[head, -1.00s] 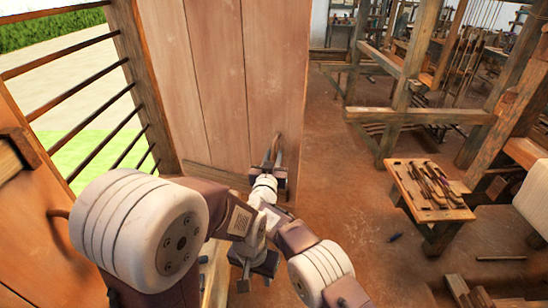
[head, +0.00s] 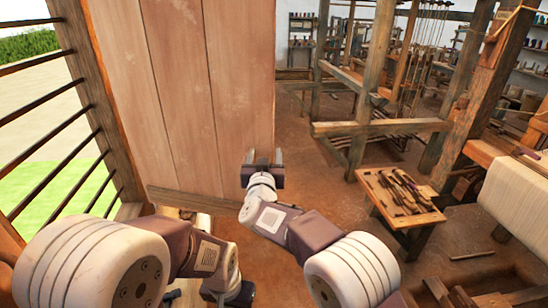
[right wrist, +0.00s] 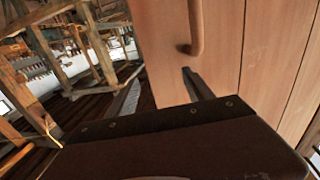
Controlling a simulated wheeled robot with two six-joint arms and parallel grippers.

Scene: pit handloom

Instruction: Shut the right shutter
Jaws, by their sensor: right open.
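The right shutter (head: 180,95) is a tall pale wooden panel of vertical boards. It stands open, swung into the room beside the barred window. My right gripper (head: 264,157) is open at the lower part of its free edge. In the right wrist view, the open fingers (right wrist: 160,90) lie either side of the panel's edge (right wrist: 165,75), with a curved wooden handle (right wrist: 195,30) just above one finger. I cannot tell whether either finger touches the wood. My left gripper (head: 238,294) is low at the bottom of the head view, partly hidden by its arm; its jaws do not show clearly.
The barred window (head: 60,130) opens onto grass at the left. A small wooden table (head: 385,200) with tools stands to the right, near loom posts (head: 372,95). Bare earth floor (head: 300,125) lies between the shutter and the loom.

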